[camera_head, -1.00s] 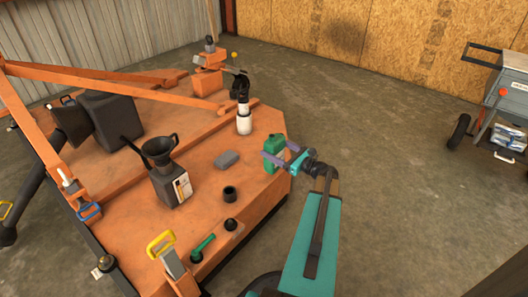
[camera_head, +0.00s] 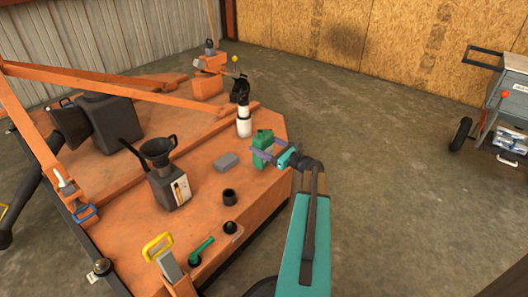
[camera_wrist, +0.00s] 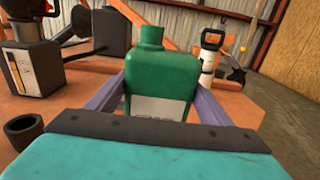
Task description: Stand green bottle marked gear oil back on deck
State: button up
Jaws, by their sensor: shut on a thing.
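The green bottle (camera_head: 263,147) is upright at the right edge of the orange deck (camera_head: 215,205). In the wrist view the green bottle (camera_wrist: 160,75) fills the middle, with a pale label low on its front, partly hidden by my gripper. My gripper (camera_head: 264,155) is shut on the bottle, one purple finger on each side. The wrist view shows both fingers of my gripper (camera_wrist: 158,100) against its sides. The bottle's base is hidden in the wrist view, and I cannot tell whether it touches the deck.
A white bottle with black top (camera_head: 244,122) stands behind the green one. A grey block (camera_head: 226,161), a black cup (camera_head: 229,197) and a dark can with funnel (camera_head: 168,185) are to the left. A grey cart (camera_head: 500,105) stands far right on open floor.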

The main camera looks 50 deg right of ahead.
aim_at(268, 152)
jog(key=shift+f+b, duration=1)
jog(key=shift+f, duration=0.55)
jog(key=shift+f, duration=0.1)
jog(key=o, duration=1.8)
jog(key=shift+f, duration=0.1)
jog(key=shift+c, duration=0.2)
jog(key=shift+s+r, duration=0.2)
jog(key=shift+s, duration=0.25)
jog(key=s+d+p, duration=0.1)
jog(key=s+p, duration=0.3)
jog(key=s, duration=0.7)
jog(key=shift+s+f, duration=0.1)
jog(key=shift+s, duration=0.05)
